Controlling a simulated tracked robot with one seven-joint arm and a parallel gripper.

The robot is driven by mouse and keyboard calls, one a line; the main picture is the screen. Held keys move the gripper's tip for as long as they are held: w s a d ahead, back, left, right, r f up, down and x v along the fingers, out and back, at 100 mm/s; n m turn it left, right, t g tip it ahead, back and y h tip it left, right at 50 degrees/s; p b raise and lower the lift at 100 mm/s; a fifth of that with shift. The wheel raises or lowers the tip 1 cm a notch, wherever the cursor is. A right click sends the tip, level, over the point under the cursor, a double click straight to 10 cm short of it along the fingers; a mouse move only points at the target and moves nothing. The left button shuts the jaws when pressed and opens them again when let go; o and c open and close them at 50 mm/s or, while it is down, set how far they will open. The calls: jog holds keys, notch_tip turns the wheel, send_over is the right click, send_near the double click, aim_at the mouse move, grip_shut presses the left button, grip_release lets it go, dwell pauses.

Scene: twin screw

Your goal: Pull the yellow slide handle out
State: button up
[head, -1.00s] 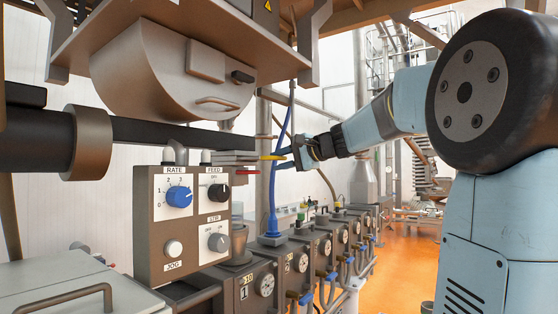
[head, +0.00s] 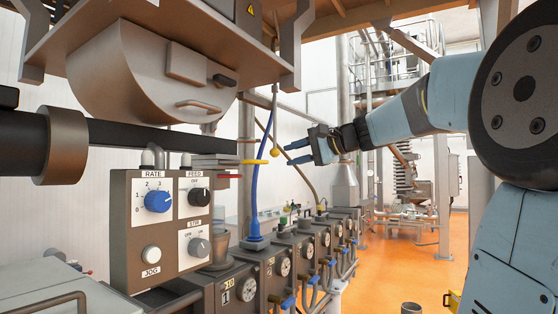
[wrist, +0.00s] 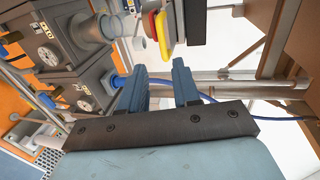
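The yellow slide handle (head: 254,161) sticks out sideways from a stack of flat grey plates under the hopper in the head view. In the wrist view the yellow handle (wrist: 161,33) is at the top middle, beyond the fingers. My gripper (head: 287,152) is to the right of the handle in the head view, with its fingers pointing left at it. The two blue fingers stand apart in the wrist view (wrist: 162,78), with nothing between them. There is a gap between fingertips and handle.
A blue hose (head: 264,190) rises close by. The control box (head: 160,235) stands left; gauge units (head: 283,262) line up below. The orange floor at right is mostly open.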

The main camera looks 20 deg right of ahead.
jog(key=v, duration=0.3)
dwell(0.5)
jog(key=s+a+f+n+g+h, duration=0.2)
jog(key=s+f, duration=0.5)
jog(key=f, duration=0.4)
jog(key=s+a+f+n+g+h, duration=0.2)
jog(key=s+a+f+n+h, duration=0.2)
jog(key=f, duration=0.7)
jog(key=s+a+f+n+g+h, duration=0.2)
jog(key=s+a+f, duration=0.4)
jog(key=s+f, duration=0.3)
jog(key=f+n+h, duration=0.1)
jog(key=n, duration=0.1)
jog(key=shift+s+f+n+g, duration=0.4)
